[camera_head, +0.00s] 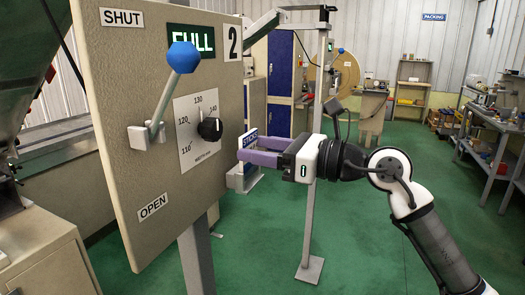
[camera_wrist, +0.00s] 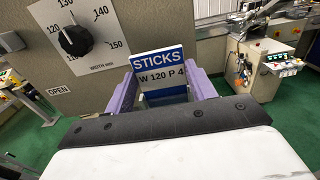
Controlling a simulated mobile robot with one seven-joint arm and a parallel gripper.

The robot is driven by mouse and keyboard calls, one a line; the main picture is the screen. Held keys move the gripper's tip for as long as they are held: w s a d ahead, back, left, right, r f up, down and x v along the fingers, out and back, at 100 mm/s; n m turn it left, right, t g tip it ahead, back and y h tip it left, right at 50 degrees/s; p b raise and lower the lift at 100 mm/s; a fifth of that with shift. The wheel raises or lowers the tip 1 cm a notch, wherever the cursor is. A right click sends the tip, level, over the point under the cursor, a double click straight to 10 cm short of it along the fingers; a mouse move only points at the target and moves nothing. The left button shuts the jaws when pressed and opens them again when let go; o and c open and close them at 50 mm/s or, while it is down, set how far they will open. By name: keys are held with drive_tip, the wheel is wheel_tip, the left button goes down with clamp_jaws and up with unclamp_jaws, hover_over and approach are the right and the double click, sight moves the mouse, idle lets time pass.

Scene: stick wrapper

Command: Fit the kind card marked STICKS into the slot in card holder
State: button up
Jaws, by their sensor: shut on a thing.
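The kind card (camera_wrist: 158,68), with a blue band reading STICKS above a white part reading W 120 P 4, stands between the purple fingers of my gripper (camera_wrist: 161,80) in the wrist view. My gripper (camera_head: 247,151) is shut on the card. In the head view the card (camera_head: 248,137) shows edge-on beside the right edge of the beige panel. A pale piece (camera_head: 245,179) with blue on it shows below the fingers; I cannot tell whether it is the card holder. No slot is clearly visible, and the card's lower edge is hidden.
The beige panel (camera_head: 118,90) carries a blue-knobbed lever (camera_head: 183,57), a black width dial (camera_head: 210,128), and SHUT, FULL and OPEN signs. A grey post (camera_head: 308,215) stands behind my gripper. Green floor is open behind it; benches line the right wall.

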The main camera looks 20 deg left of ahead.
drive_tip(key=shift+f, duration=0.6)
drive_tip(key=o, duration=1)
drive_tip(key=shift+o, duration=0.2)
drive_tip(key=d+b, duration=0.4)
drive_tip(key=d, duration=0.8)
drive_tip(key=shift+s, duration=0.2)
